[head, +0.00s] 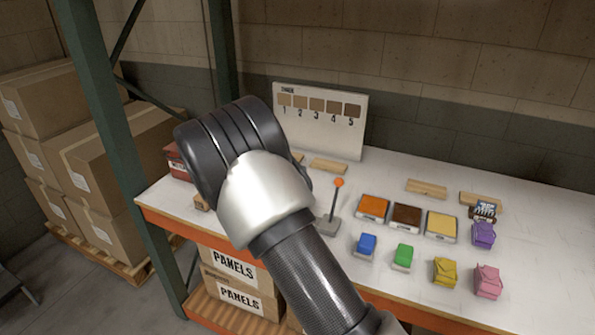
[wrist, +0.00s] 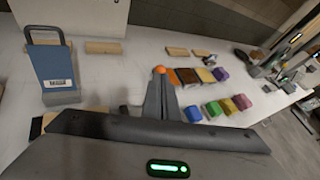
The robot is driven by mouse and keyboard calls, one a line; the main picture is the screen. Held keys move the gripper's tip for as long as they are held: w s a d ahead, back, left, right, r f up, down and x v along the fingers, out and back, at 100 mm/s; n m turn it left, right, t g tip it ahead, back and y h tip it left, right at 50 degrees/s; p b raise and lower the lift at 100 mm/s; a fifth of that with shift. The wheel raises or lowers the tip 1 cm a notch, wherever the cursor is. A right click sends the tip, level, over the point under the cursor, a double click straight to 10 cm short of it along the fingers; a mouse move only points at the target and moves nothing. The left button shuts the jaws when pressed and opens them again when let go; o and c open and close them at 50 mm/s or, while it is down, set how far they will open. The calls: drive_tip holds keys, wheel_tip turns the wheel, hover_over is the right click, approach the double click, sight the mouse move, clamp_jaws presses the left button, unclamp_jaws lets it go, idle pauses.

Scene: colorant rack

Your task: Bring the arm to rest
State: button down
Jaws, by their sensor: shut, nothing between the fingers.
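My arm reaches up across the middle of the head view, over the front of the white-topped bench (head: 400,205). My gripper is hidden behind the arm in the head view. In the wrist view my gripper (wrist: 163,85) points out over the bench, its fingers together with nothing held. An orange ball-topped lever (head: 338,184) on a grey base stands right of my arm; its orange ball (wrist: 159,70) shows just beyond the fingertips in the wrist view. I cannot tell whether they touch.
Orange, brown and yellow trays (head: 407,216) and several coloured blocks (head: 403,256) lie on the bench's right. A shade board (head: 320,120) stands behind. A green upright (head: 110,140) and stacked cartons (head: 110,170) are left. A blue panel (wrist: 54,72) stands left in the wrist view.

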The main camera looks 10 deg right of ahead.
drive_tip(key=s+d+r+m+g+y, duration=0.25)
drive_tip(key=s+d+r+m, duration=0.3)
drive_tip(key=s, duration=0.35)
drive_tip(key=s+d+r+m+g+y, duration=0.2)
drive_tip(key=s+d+r+m+y, duration=0.15)
drive_tip(key=s+m, duration=0.45)
drive_tip(key=s+a+r+m+t+y, duration=0.1)
drive_tip(key=s+m+y, duration=0.2)
drive_tip(key=s+m, duration=0.3)
drive_tip(key=s+a+r+m+t+y, duration=0.1)
drive_tip(key=s+m, duration=0.6)
drive_tip(key=s, duration=0.8)
drive_tip(key=shift+s+a+r+t+y, duration=0.25)
drive_tip(key=shift+r+t+y, duration=0.2)
drive_tip(key=shift+t+y, duration=0.35)
